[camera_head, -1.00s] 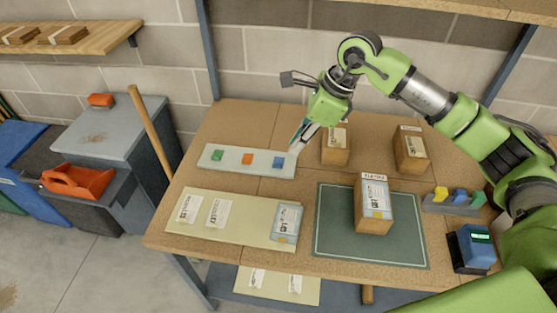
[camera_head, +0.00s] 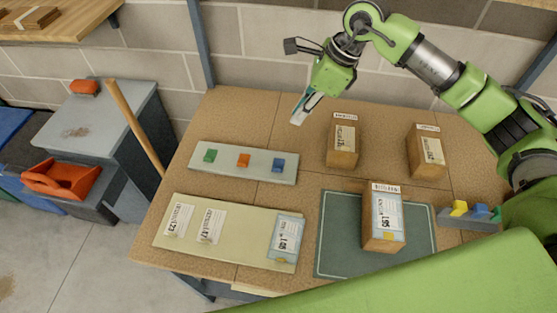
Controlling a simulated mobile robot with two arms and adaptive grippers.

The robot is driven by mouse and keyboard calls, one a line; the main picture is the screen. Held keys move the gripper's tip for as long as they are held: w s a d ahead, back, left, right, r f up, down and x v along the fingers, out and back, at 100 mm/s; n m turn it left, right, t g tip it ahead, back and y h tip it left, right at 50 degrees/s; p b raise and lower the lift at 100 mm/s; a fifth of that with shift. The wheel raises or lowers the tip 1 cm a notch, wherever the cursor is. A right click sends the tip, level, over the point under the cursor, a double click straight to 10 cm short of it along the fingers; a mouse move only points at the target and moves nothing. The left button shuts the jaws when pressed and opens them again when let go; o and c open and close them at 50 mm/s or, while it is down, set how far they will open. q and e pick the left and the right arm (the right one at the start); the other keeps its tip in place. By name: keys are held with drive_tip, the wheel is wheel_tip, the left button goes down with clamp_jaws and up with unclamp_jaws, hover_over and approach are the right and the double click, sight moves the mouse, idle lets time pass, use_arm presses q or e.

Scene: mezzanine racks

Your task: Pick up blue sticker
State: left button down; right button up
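The blue sticker piece (camera_head: 278,165) is a small blue block at the right end of a pale strip tray (camera_head: 224,170). A green piece (camera_head: 210,156) and an orange piece (camera_head: 243,160) sit to its left. My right gripper (camera_head: 301,114) is above the back of the table, up and to the right of the blue piece and apart from it. My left gripper is not in view.
A cardboard box (camera_head: 382,225) with a label stands on a dark green mat (camera_head: 340,240). Two more boxes (camera_head: 342,142) (camera_head: 425,155) stand behind. A cream board (camera_head: 230,253) holds labels at front left. A holder (camera_head: 468,223) with coloured pieces is at right.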

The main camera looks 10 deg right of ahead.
drive_tip(key=f+b, duration=0.1)
drive_tip(key=f, duration=0.1)
drive_tip(key=b, duration=0.8)
approach(274, 171)
drive_tip(key=p, duration=0.1)
drive_tip(key=f+p, duration=0.1)
drive_tip(key=shift+w+a+p, duration=0.15)
drive_tip(key=shift+a+p, duration=0.15)
drive_tip(key=shift+p, duration=0.05)
drive_tip(key=p+x, duration=0.3)
drive_tip(key=x, duration=0.1)
drive_tip(key=shift+f, duration=0.35)
drive_tip(key=shift+a+f, duration=0.1)
drive_tip(key=shift+f, duration=0.2)
clamp_jaws()
drive_tip(key=shift+r, duration=0.1)
